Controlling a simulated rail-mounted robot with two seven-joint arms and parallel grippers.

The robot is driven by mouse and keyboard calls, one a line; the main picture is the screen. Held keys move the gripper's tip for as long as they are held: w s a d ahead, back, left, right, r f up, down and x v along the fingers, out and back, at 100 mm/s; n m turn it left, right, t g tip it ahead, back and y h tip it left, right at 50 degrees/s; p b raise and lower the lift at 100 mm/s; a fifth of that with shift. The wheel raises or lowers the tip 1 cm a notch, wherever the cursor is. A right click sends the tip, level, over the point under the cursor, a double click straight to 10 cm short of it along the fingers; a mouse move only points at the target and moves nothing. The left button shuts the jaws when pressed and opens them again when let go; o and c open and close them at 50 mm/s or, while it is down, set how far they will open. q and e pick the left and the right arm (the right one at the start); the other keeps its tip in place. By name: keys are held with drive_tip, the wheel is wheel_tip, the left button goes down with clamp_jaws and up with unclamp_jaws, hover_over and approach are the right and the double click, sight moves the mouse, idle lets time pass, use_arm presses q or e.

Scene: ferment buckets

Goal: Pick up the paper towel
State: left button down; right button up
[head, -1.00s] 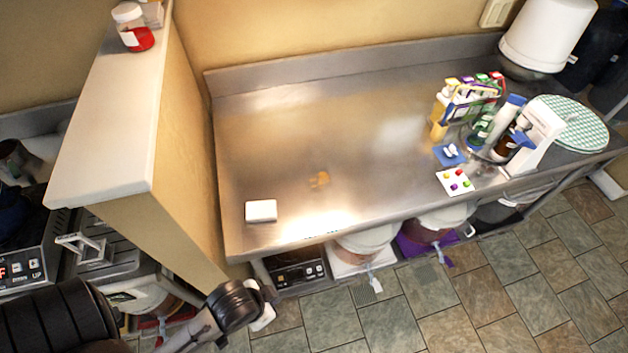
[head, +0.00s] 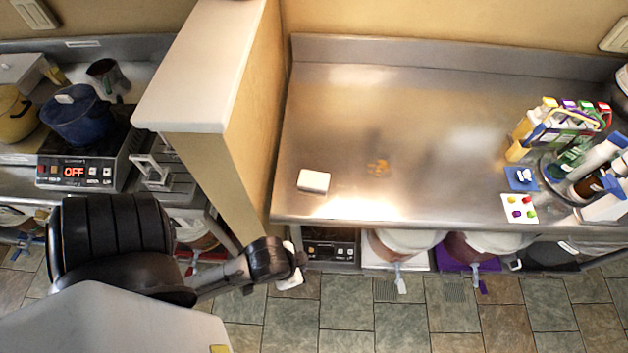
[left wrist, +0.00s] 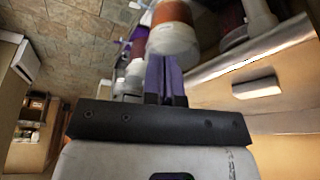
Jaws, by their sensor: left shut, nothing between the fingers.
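The paper towel appears as a small white folded rectangle (head: 313,181) lying flat on the steel table, near its front left corner. It also shows in the left wrist view as a white block (left wrist: 257,88) to the right of my fingers. My left gripper (head: 290,279) is low, in front of the table's front left corner, below and apart from the towel; in the head view it is partly hidden by its own wrist. In the left wrist view its fingers (left wrist: 164,80) are together and empty. My right gripper is not in view.
The steel table (head: 420,130) is mostly clear, with an orange-brown stain (head: 377,167) near the towel. A divider wall (head: 245,120) borders it on the left. Bottles (head: 555,130) and a colored-dot card (head: 519,209) stand right. Buckets (head: 400,245) sit beneath the front edge.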

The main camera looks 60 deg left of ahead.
use_arm(q)
drive_tip(key=c, duration=1.8)
unclamp_jaws()
drive_tip(key=o, duration=1.8)
drive_tip(key=shift+c, duration=0.2)
